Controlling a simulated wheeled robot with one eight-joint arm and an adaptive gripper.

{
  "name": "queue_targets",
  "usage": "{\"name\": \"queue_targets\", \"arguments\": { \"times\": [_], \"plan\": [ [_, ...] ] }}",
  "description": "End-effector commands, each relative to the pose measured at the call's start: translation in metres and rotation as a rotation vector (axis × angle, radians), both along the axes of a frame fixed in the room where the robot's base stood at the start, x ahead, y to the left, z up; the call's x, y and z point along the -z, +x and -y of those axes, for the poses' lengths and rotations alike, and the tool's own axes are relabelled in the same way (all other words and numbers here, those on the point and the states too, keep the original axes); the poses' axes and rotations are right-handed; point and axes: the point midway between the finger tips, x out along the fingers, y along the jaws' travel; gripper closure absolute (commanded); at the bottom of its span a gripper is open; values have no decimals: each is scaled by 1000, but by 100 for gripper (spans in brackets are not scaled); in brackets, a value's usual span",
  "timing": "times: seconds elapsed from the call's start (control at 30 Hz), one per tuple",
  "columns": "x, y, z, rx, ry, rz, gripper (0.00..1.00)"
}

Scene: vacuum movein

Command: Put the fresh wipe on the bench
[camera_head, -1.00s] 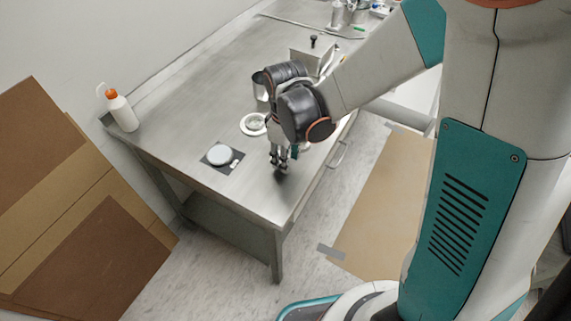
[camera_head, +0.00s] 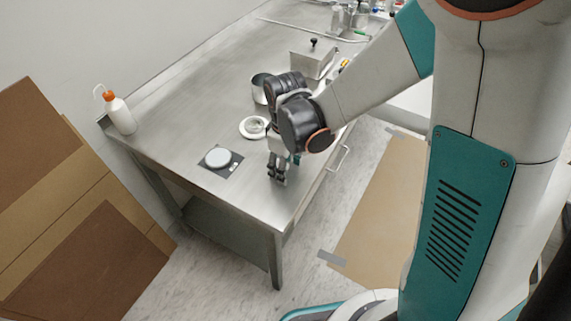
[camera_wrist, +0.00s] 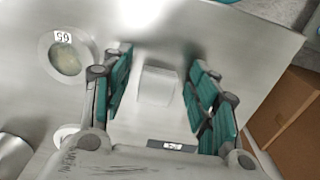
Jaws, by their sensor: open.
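A pale grey, flat, roughly square piece, seemingly the wipe (camera_wrist: 157,86), lies on the steel bench (camera_head: 205,95) in the wrist view. My gripper (camera_head: 278,179) points down near the front right edge of the bench in the head view. In the wrist view its teal-padded fingers (camera_wrist: 160,88) are spread apart, one on each side of the pale piece, with gaps showing. In the head view the fingers hide the piece. I cannot tell how high the fingertips are above the bench.
A round white disc (camera_head: 217,157) on a dark plate lies left of my gripper. A white-rimmed dish (camera_head: 253,128) and a metal pot (camera_head: 261,88) stand behind. A lidded steel box (camera_head: 313,62) is further back. A wash bottle (camera_head: 119,112) stands at the left edge.

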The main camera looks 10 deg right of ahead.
Motion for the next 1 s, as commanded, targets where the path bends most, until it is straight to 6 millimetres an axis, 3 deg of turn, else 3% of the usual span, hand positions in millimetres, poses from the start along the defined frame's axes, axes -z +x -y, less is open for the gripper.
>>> {"name": "queue_targets", "arguments": {
  "times": [0.17,0.5,0.7,1.0],
  "plan": [
    [-11,0,0,0,0,0,46],
    [-79,0,0,0,0,0,46],
    [-110,0,0,0,0,0,46],
    [-124,-1,0,0,0,0,46]
  ]
}}
